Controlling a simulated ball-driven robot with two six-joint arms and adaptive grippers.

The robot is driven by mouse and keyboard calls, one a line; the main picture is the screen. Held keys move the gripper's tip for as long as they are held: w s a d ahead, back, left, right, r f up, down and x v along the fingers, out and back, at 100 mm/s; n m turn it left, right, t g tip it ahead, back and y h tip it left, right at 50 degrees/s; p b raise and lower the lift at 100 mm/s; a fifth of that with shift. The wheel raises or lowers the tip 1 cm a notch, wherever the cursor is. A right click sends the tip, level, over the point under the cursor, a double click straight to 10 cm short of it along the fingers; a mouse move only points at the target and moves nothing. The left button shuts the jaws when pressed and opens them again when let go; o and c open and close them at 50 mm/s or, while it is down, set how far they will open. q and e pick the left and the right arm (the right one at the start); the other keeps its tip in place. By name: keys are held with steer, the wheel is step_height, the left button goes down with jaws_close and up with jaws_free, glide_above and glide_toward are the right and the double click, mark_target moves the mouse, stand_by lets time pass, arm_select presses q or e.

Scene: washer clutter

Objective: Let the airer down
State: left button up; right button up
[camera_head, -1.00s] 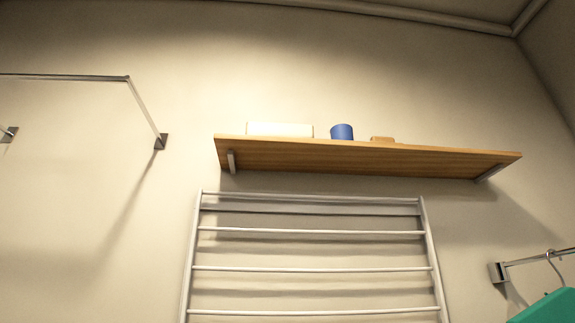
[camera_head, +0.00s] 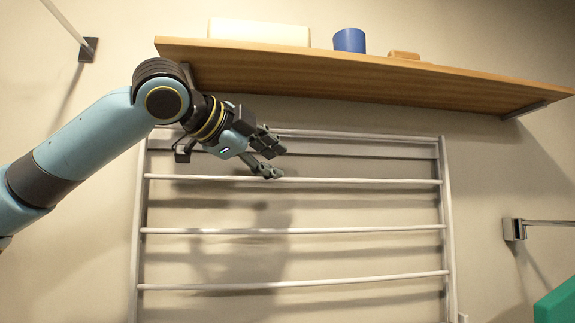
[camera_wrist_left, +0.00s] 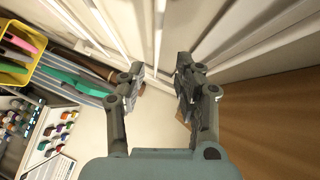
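The airer (camera_head: 345,231) is a pale metal rack with several horizontal bars, folded upright against the wall below the shelf. Its bars also show at the top of the left wrist view (camera_wrist_left: 158,38). My left gripper (camera_head: 270,155) is in front of the airer's upper left part, near the top rail. Its two fingers are apart, with no object held between them; the left wrist view (camera_wrist_left: 158,82) shows this too. I cannot tell whether a finger touches a bar. My right gripper is not in view.
A wooden shelf (camera_head: 350,75) projects just above my left gripper, carrying a white box (camera_head: 260,32), a blue cup (camera_head: 349,40) and a small tan object (camera_head: 404,55). A wall bracket (camera_head: 514,230) and green cloth (camera_head: 557,300) are at right. A yellow basket (camera_wrist_left: 12,76) shows at left.

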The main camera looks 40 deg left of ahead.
arm_select(q)
steer(key=m+t, duration=0.1)
glide_toward(288, 131)
steer(key=s, duration=0.1)
steer(key=shift+y, duration=0.3)
steer(key=w+p, duration=0.2)
steer(key=w, duration=0.1)
steer(key=w+p, duration=0.2)
steer(key=w, duration=0.1)
steer(key=w+f+p, duration=0.1)
steer(key=w+p, duration=0.2)
steer(key=shift+w+a, duration=0.15)
steer(key=shift+w, duration=0.1)
steer(key=shift+w+f, duration=0.2)
steer(key=shift+w, duration=0.25)
steer(key=shift+c, duration=0.4)
jaws_close()
steer(key=shift+f, duration=0.1)
